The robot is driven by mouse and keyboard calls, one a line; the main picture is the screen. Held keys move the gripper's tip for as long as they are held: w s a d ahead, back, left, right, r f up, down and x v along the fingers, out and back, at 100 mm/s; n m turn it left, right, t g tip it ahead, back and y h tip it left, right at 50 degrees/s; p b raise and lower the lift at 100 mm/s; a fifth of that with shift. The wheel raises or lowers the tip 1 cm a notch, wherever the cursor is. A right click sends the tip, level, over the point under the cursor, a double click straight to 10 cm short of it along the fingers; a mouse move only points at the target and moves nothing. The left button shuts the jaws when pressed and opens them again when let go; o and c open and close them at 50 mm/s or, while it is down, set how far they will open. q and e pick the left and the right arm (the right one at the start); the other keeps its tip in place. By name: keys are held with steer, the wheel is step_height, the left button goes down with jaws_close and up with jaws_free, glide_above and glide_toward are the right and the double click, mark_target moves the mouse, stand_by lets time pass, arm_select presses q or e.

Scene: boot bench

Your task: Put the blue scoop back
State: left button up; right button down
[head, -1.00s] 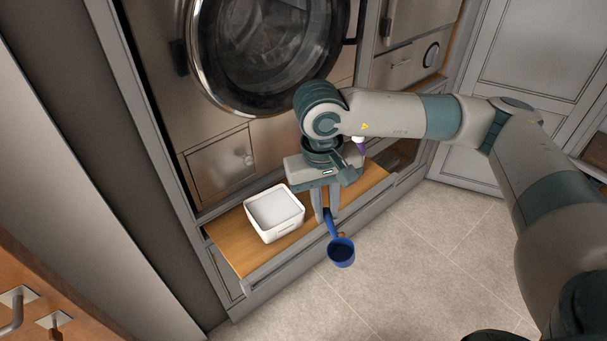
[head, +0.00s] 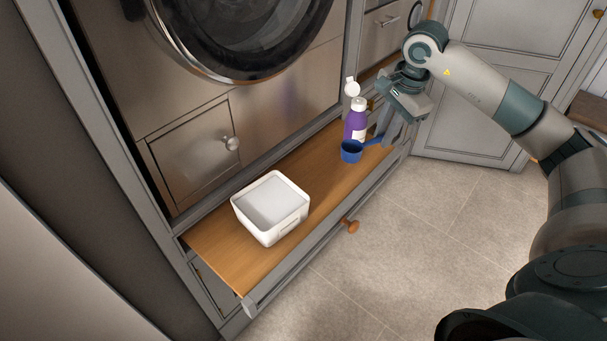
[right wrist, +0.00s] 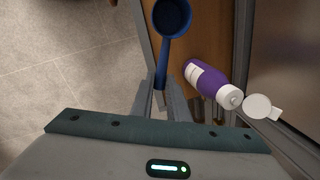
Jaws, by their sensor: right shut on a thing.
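The blue scoop (head: 351,152) is held by its handle in my right gripper (head: 392,138), which is shut on it. The scoop is over the right part of the pulled-out wooden shelf (head: 222,246), in front of the purple bottle. In the right wrist view the scoop (right wrist: 172,18) points away from the fingers (right wrist: 161,88), its cup open toward the camera. A white box (head: 268,234) with pale contents stands on the shelf to the left. I cannot tell whether the scoop touches the shelf. My left gripper is not in view.
A purple bottle (head: 356,122) with an open white cap stands close behind the scoop; it also shows in the right wrist view (right wrist: 207,80). The washer door (head: 240,30) is above the shelf. The shelf is clear between box and bottle.

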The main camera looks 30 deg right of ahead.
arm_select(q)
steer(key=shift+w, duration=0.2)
arm_select(e)
steer(key=shift+d, duration=0.35)
